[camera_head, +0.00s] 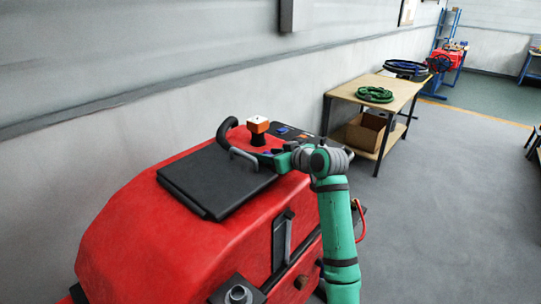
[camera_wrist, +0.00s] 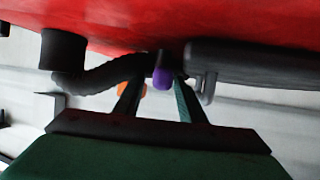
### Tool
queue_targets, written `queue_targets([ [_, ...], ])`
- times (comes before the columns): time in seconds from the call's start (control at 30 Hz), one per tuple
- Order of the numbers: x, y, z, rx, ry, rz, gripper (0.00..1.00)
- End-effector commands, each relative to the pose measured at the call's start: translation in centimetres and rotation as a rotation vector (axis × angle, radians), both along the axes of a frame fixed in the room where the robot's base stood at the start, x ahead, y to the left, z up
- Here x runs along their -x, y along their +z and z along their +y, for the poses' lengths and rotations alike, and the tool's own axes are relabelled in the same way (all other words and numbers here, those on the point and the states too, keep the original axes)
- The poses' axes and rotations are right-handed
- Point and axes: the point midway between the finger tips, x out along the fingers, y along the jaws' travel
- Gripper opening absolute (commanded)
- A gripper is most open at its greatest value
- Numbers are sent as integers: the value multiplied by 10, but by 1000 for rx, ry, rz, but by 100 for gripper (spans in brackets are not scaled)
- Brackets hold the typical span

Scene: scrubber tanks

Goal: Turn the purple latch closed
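The purple latch (camera_wrist: 162,78) shows in the wrist view as a small rounded knob below the red body of the machine (camera_wrist: 130,18). The two fingers of my gripper (camera_wrist: 158,88) stand apart, one on each side of the latch in the picture. I see gaps between it and the fingers, and cannot tell how deep it lies between them. In the head view my gripper (camera_head: 277,160) is over the top of the red machine (camera_head: 140,225), just right of the black lid (camera_head: 215,180). The purple latch cannot be made out there.
A grey handle (camera_head: 243,155) rises near the lid's edge, close to my gripper. Behind it are an orange-and-white block (camera_head: 258,125) and a curved black hose (camera_head: 226,130). A wooden table (camera_head: 345,92) with a green coil (camera_head: 374,94) stands beyond.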

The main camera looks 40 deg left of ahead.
Motion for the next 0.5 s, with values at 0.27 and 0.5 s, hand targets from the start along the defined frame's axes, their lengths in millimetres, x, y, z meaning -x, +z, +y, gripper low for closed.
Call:
queue_targets([
  [0.27, 0, 0, 0, 0, 0, 0, 18],
  [0.5, 0, 0, -1, 0, -2, 0, 0],
])
